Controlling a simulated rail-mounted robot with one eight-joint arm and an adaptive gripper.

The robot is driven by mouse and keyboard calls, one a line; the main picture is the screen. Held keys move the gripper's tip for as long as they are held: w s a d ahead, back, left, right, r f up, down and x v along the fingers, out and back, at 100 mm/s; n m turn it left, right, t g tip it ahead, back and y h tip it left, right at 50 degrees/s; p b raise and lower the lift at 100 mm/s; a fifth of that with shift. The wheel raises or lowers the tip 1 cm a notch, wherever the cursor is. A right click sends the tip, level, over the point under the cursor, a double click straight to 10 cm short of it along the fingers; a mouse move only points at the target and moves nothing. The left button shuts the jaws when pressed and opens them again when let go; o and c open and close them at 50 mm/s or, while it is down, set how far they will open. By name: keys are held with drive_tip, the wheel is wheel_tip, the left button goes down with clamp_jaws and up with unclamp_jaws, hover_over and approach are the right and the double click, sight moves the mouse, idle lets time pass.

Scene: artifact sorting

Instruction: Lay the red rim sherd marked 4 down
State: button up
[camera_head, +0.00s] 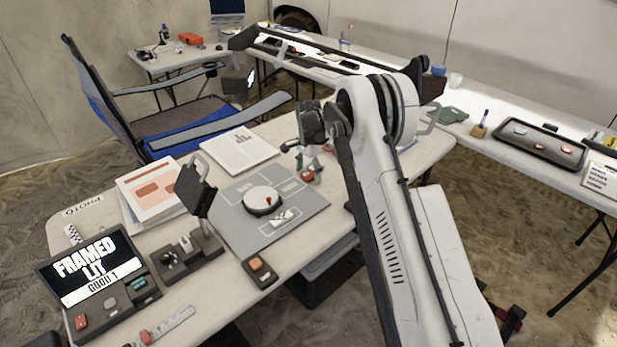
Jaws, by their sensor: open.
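My gripper (308,158) is open and hangs over the back right corner of the grey mat (235,226). A small red piece (307,177) shows just below its fingers; I cannot tell whether they touch it. An orange-red piece (255,264) lies in a small dark tray (262,274) in front of the mat. No number 4 is readable on any piece, so I cannot tell which is the red rim sherd.
Papers (240,150) lie behind the mat. A dark tray (541,142) with several pieces is on the right table.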

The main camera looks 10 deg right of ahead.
drive_tip(key=c, duration=1.3)
drive_tip(key=shift+r, duration=0.15)
